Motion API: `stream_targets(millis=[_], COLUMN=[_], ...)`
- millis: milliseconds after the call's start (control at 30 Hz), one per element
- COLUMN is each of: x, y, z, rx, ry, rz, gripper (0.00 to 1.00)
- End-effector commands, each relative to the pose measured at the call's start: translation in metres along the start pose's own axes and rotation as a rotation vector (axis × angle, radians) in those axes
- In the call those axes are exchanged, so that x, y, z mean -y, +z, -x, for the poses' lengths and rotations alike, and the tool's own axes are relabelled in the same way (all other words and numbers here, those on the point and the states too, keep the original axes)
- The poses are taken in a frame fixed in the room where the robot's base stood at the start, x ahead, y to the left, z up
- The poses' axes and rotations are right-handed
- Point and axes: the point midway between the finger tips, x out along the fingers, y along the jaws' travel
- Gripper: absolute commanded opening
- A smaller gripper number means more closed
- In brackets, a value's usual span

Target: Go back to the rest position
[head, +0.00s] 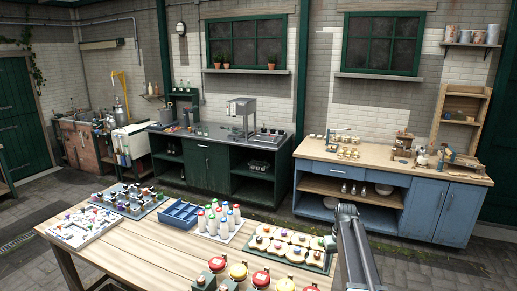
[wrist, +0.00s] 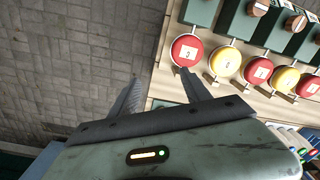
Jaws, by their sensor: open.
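My gripper (wrist: 161,74) shows in the wrist view with its two grey fingers spread apart. In the head view my arm rises at the right of the wooden table (head: 135,262); my fingers cannot be made out there.
Red and yellow round pieces (wrist: 225,62) stand in a row beside green boxes (wrist: 244,18). On the table are white bottles with coloured caps (head: 217,216), a blue divided tray (head: 180,213) and a tray of pale round pieces (head: 285,248). A blue cabinet (head: 425,208) stands behind; paved floor lies between.

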Motion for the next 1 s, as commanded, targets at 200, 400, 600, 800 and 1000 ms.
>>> stream_targets(millis=[200,400,600,800,1000], x=[0.047,0.091,0.126,0.138,0.135], y=[0.059,0.121,0.178,0.198,0.197], z=[-0.002,-0.004,-0.006,-0.042,-0.091], rx=[0.000,-0.001,-0.004,-0.006,-0.006], ry=[0.009,0.020,0.031,0.036,0.036], rz=[-0.014,-0.033,-0.049,-0.061,-0.061], gripper=[0.56,0.56,0.56,0.56,0.56])
